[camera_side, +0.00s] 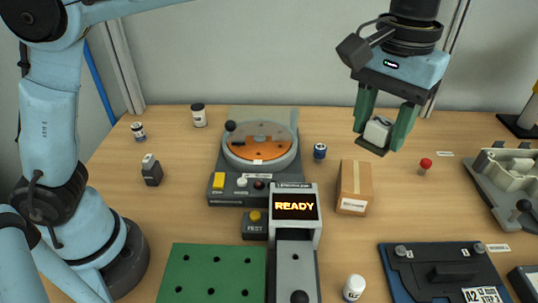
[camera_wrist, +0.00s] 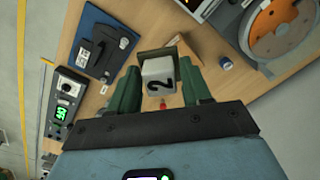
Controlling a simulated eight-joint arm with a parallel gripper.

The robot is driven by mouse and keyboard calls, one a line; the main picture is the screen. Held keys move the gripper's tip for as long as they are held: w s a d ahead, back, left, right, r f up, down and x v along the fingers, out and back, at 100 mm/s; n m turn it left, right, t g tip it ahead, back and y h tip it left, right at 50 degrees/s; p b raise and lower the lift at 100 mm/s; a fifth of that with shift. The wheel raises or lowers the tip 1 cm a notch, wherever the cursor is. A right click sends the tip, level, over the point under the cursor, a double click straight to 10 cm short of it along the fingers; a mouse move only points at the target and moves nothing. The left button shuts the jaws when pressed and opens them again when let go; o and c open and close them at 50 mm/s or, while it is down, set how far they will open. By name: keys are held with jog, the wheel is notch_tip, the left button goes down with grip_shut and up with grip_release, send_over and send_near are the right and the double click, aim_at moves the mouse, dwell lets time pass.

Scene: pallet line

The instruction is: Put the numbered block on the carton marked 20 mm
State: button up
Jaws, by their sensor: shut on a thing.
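My gripper (camera_side: 383,135) is shut on a pale grey block (camera_side: 378,130) and holds it in the air above the table, up and to the right of the carton. In the wrist view the block (camera_wrist: 158,76) sits between the two green fingers and shows a black digit 2. The tan cardboard carton (camera_side: 354,180) stands on the table, right of the lit READY display. It has a tape strip on top and a white label on its front, too small to read. In the wrist view the block hides much of what lies behind it.
A turntable machine (camera_side: 262,145) stands left of the carton, with a small blue jar (camera_side: 320,151) between. A red-topped peg (camera_side: 425,166) stands to the right. A dark panel (camera_side: 440,268), a white bottle (camera_side: 354,288) and a green board (camera_side: 212,275) lie toward the front.

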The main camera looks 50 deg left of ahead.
aim_at(385, 145)
jog(key=shift+s+d+f+m, duration=0.1)
jog(key=shift+s+d+m, duration=0.1)
jog(key=shift+d, duration=0.35)
jog(key=shift+s+d+f+m, duration=0.1)
jog(key=shift+s+d, duration=0.05)
jog(key=shift+d, duration=0.35)
jog(key=f, duration=0.4)
jog(key=shift+w+a+f, duration=0.1)
jog(key=shift+a+f, duration=0.15)
jog(key=shift+w+a+f, duration=0.1)
jog(key=shift+f, duration=0.1)
jog(key=w+a+f, duration=0.2)
jog(key=w, duration=0.1)
jog(key=w+a+f, duration=0.2)
jog(key=w, duration=0.1)
jog(key=w+a+f, duration=0.2)
jog(key=w+f, duration=0.1)
jog(key=shift+w+a, duration=0.2)
jog(key=shift+a, duration=0.05)
jog(key=shift+f, duration=2)
jog(key=shift+f, duration=0.15)
jog(key=o, duration=1.1)
